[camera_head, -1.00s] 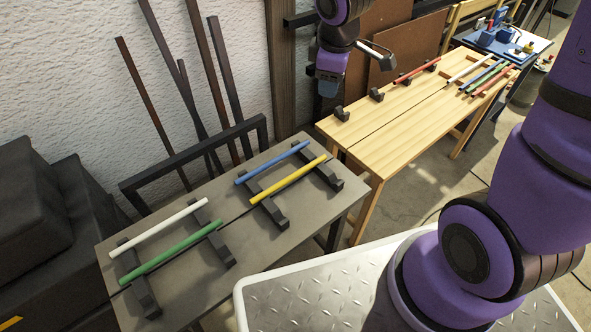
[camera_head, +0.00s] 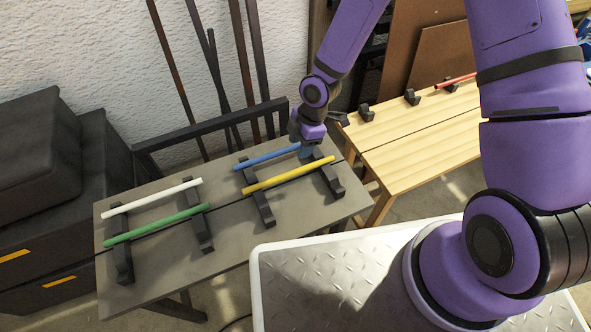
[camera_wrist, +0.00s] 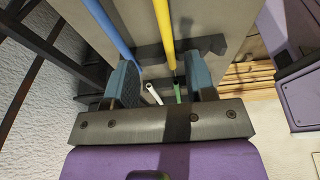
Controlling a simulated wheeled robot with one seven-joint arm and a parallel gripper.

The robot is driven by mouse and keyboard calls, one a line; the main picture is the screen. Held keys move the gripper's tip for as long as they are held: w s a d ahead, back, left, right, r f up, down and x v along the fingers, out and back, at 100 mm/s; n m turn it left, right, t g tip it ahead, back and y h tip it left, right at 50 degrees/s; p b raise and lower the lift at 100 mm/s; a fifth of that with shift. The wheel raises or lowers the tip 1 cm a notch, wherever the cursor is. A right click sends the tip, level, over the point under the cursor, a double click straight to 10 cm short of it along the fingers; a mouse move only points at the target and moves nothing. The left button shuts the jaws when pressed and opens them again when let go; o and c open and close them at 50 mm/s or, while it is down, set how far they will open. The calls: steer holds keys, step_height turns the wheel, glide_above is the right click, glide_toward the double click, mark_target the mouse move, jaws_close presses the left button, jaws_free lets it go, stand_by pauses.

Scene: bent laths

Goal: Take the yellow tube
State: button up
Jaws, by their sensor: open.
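The yellow tube (camera_head: 288,175) lies across two dark notched supports on the right half of the grey table. A blue tube (camera_head: 266,156) lies just behind it, roughly parallel, on the same supports. My gripper (camera_head: 306,152) is over the right end of the blue tube, behind the right end of the yellow one. In the wrist view, my gripper (camera_wrist: 162,80) is open. The yellow tube (camera_wrist: 164,32) points between its fingers, nearer the right one. The blue tube (camera_wrist: 105,28) runs close to the left finger. I see nothing held.
A white tube (camera_head: 150,197) and a green tube (camera_head: 157,224) lie on supports at the table's (camera_head: 225,250) left. Dark bars (camera_head: 215,85) lean on the wall behind. A wooden bench (camera_head: 420,145) with a red tube (camera_head: 456,81) stands to the right.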

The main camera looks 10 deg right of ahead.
mark_target(291, 173)
steer(key=shift+s+x, duration=0.15)
steer(key=shift+x, duration=2.6)
steer(key=shift+s+x, duration=0.1)
steer(key=shift+x, duration=2.65)
jaws_close()
